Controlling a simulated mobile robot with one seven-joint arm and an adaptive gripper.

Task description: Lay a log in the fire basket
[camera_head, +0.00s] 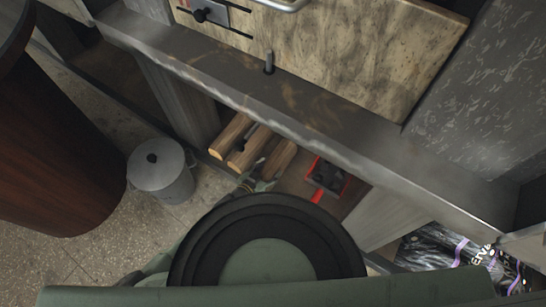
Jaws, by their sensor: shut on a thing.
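Several split wooden logs lie side by side in the recess under the grey ledge, with pale cut ends. One log (232,132) is at the left, a middle log (248,150) is beside it, and a browner log (279,160) is at the right. My gripper (256,184) shows only as a small grey-green part at the near ends of the logs, shut on a log; which log is unclear. Its fingertips are mostly hidden behind my arm's large black round joint. I cannot make out the fire basket.
A red-edged dark tray (326,176) lies right of the logs. A lidded grey metal bin (160,170) stands on the speckled floor at left, near a dark wooden round-sided thing (60,140). The grey ledge (300,120) overhangs the recess. A black printed bag (440,250) is lower right.

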